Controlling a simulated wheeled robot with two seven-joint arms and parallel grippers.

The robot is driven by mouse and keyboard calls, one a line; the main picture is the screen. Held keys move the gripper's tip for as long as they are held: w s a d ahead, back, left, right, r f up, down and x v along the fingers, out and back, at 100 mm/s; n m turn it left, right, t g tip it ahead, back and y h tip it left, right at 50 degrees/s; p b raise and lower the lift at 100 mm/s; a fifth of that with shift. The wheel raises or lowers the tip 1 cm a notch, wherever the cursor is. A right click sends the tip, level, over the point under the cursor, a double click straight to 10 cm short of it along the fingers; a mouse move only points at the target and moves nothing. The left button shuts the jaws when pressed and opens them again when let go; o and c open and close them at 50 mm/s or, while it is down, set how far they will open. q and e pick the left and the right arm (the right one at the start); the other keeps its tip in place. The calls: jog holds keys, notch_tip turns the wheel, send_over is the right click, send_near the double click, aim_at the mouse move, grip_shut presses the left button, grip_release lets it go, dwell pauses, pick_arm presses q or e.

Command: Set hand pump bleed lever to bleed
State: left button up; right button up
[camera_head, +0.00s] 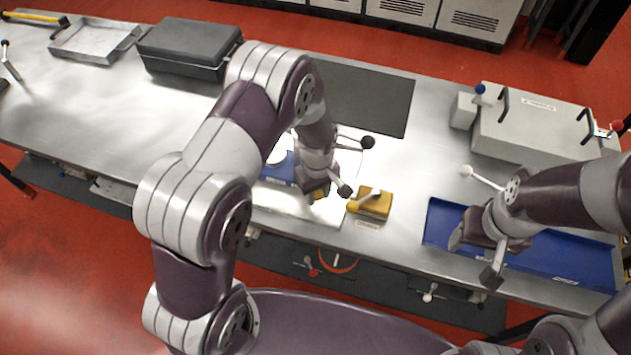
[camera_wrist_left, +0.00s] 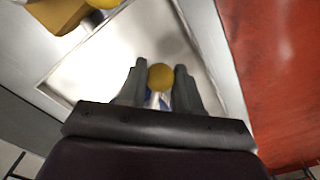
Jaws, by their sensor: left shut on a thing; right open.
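The hand pump has a blue body (camera_head: 279,168) on a white plate (camera_head: 330,212), partly hidden by my left arm. A rod with a black ball (camera_head: 367,142) sticks out to its right. My left gripper (camera_head: 328,194) is low over the plate. In the left wrist view its fingers are shut on a small lever with a yellow ball (camera_wrist_left: 160,77) and a pale stem, with a bit of blue beneath. This appears to be the bleed lever; its angle is hard to tell. My right gripper (camera_head: 474,260) is open and empty above a blue tray.
A yellow block (camera_head: 375,205) with a yellow knob and pale lever stands just right of the plate. The blue tray (camera_head: 440,222) lies further right. A grey case (camera_head: 530,130) stands behind it. A black case (camera_head: 187,45) and metal tray (camera_head: 95,40) are at the back left.

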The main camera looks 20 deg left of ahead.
pick_arm(q)
jog(key=shift+s+a+m, duration=0.15)
jog(key=shift+m, duration=0.15)
jog(key=shift+s+a+m+p, duration=0.25)
jog(key=shift+a+m, duration=0.1)
jog(key=shift+m, duration=0.3)
jog(key=shift+s+a+m+p, duration=0.2)
jog(key=shift+s+a+m, duration=0.1)
jog(key=shift+m, duration=0.35)
jog(key=shift+a, duration=0.1)
jog(key=shift+a+m, duration=0.15)
jog(key=shift+m, duration=0.15)
jog(key=shift+s+a+m+p, duration=0.3)
jog(key=shift+a+m, duration=0.25)
jog(key=shift+m, duration=0.35)
